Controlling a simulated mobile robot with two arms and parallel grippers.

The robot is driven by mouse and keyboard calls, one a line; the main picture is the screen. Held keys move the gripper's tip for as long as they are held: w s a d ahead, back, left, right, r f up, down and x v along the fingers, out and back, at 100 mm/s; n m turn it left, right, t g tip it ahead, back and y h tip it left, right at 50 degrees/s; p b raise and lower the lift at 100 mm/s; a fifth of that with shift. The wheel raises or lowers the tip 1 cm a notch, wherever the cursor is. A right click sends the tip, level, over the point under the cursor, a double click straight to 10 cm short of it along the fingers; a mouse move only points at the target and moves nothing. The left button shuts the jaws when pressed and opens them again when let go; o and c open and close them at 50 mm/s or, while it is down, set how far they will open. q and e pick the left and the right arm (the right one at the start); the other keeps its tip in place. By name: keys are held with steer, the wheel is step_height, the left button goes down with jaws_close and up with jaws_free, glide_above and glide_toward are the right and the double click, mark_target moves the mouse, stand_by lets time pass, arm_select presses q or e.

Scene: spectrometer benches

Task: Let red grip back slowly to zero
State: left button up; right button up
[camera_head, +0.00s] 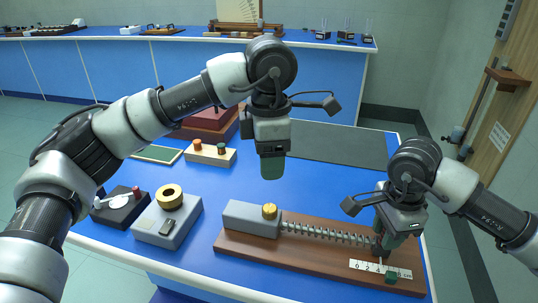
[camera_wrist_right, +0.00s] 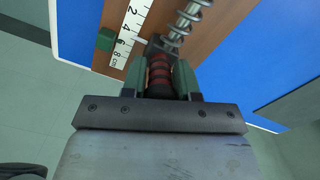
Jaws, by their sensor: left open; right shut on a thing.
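My right gripper (camera_head: 384,247) is shut on the red grip (camera_wrist_right: 160,75), a ribbed handle that shows between its green fingers in the right wrist view. The grip is mostly hidden in the head view. A coil spring (camera_head: 330,232) runs from a grey block (camera_head: 250,219) with a brass knob towards the grip, along a brown wooden board (camera_head: 300,262). A white centimetre scale (camera_head: 380,269) lies on the board beside the grip; the exact reading cannot be told. My left gripper (camera_head: 272,168) is open and empty above the blue bench, behind the grey block.
A small green block (camera_head: 391,278) is by the scale. A grey box with a brass ring (camera_head: 170,196) and a black switch box (camera_head: 122,206) stand at the left. A wooden block with two terminals (camera_head: 210,153) is behind. The dark grey mat (camera_head: 340,144) at the back is bare.

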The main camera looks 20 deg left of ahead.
steer(key=shift+a, duration=2.2)
steer(key=o, duration=1.1)
steer(key=shift+o, duration=0.2)
